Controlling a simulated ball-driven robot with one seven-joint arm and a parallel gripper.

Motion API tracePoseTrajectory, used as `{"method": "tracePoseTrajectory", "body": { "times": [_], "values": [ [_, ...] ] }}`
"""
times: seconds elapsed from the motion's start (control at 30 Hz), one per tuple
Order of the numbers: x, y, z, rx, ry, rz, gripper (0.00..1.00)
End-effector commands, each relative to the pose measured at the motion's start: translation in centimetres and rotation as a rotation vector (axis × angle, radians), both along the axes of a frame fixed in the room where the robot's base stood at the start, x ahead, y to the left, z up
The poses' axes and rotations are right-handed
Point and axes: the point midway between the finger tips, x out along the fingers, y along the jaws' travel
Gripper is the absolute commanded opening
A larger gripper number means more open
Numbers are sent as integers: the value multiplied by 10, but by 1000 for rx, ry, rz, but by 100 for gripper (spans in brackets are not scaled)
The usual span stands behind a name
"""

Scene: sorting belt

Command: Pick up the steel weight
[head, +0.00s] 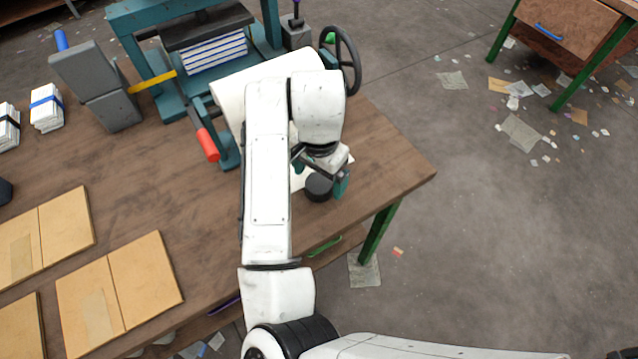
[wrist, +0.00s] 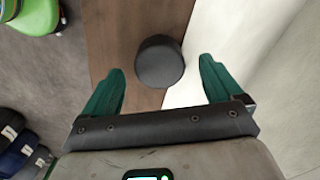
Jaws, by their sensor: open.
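The steel weight looks like a short, dark grey cylinder (head: 318,188). It stands upright on the wooden table near its right edge, partly hidden by my gripper in the head view. In the wrist view the weight (wrist: 160,56) lies between and slightly beyond the two green fingertips. My gripper (head: 320,171) is open above the weight, with its fingers (wrist: 161,66) spread on either side. A gap shows between each finger and the weight, and nothing is held.
White paper (wrist: 220,40) lies beside the weight. A teal press with a handwheel (head: 350,62) and a red-handled lever (head: 207,145) stand behind and left. Cardboard pieces (head: 145,278) lie at the left front. The table's right corner (head: 405,170) is bare.

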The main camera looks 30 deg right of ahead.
Motion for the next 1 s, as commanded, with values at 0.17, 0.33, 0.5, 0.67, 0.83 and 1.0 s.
{"method": "tracePoseTrajectory", "body": {
  "times": [0.17, 0.33, 0.5, 0.67, 0.83, 1.0],
  "values": [
    [-1, 1, -21, 0, 0, 1, 93],
    [0, 0, -26, 0, -1, 1, 93],
    [0, 0, -26, 0, -1, 1, 89],
    [0, 0, -25, 0, -1, 0, 74],
    [0, 0, -25, 0, -1, 0, 57],
    [0, 0, -25, 0, -1, 0, 41]
  ]
}}
